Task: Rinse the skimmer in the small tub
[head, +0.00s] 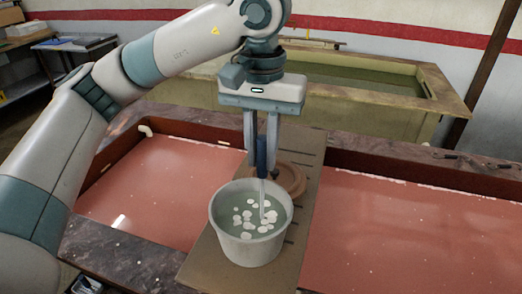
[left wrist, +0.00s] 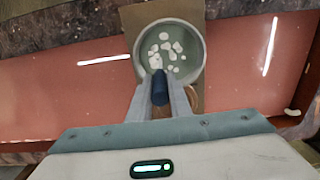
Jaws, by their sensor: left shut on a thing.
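The small tub (head: 252,247) is a round grey-white bucket with greenish water and several white flakes on the surface. It stands on a brown board; the left wrist view shows its rim (left wrist: 203,66) from above. My left gripper (head: 261,165) is above the tub's far side, shut on the skimmer's blue handle (head: 261,152). The skimmer hangs roughly upright and its thin pale shaft (head: 262,193) reaches down into the tub among the flakes. Its lower end is hidden or too small to tell. The handle also shows in the left wrist view (left wrist: 159,88). My right gripper is out of view.
The board (head: 205,266) crosses a wide basin of reddish liquid (head: 410,225) with dark stone edges. A brown round lid-like thing (head: 291,177) lies on the board behind the tub. A larger yellowish tank (head: 385,112) stands behind. Shelves (head: 28,62) are at far left.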

